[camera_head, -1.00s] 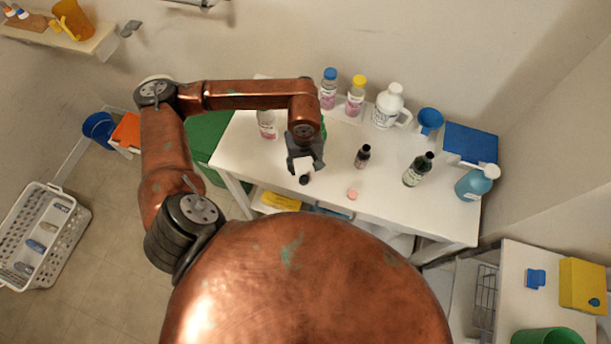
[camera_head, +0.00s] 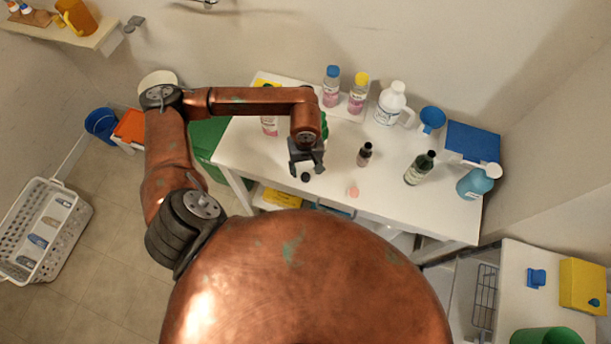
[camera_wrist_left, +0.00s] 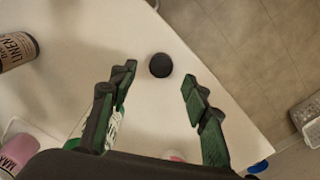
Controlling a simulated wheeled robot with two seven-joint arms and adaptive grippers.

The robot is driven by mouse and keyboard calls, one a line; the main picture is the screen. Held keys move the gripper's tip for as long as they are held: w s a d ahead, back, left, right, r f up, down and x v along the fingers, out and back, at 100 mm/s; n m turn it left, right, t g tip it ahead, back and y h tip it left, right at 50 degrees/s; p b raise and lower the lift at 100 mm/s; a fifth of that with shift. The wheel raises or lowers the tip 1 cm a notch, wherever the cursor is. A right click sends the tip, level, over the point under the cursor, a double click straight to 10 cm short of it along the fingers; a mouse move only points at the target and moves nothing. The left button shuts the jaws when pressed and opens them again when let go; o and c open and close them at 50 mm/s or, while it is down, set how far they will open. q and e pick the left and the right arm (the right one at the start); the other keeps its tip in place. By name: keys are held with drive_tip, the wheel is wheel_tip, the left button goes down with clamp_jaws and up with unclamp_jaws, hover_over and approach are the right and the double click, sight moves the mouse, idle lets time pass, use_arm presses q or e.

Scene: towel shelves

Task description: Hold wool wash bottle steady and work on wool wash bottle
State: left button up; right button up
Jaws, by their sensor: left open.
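No label in these frames can be read as wool wash, so I cannot tell for sure which bottle it is. A dark green bottle with a pale label (camera_head: 419,168) and a small dark bottle (camera_head: 364,155) stand upright on the white table (camera_head: 330,198). My left gripper (camera_head: 306,168) points down over the table's left part. In the left wrist view its fingers (camera_wrist_left: 158,97) are apart with nothing gripped. A round black cap (camera_wrist_left: 160,65) lies on the table just beyond the fingertips; it also shows in the head view (camera_head: 305,177). My right gripper is out of view.
A bottle marked LINEN (camera_wrist_left: 17,48) lies at the wrist view's left edge. At the table's back stand blue-capped (camera_head: 332,87) and yellow-capped (camera_head: 358,93) bottles, a white jug (camera_head: 390,104) and a blue funnel (camera_head: 431,119). A pink cap (camera_head: 352,191) lies near the front edge.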

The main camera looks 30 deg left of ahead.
sight(305, 175)
use_arm(q)
drive_tip(key=shift+a+f, duration=0.1)
drive_tip(key=shift+f, duration=1.75)
drive_tip(key=shift+c, duration=0.3)
drive_tip(key=c, duration=0.7)
drive_tip(key=shift+c, duration=0.2)
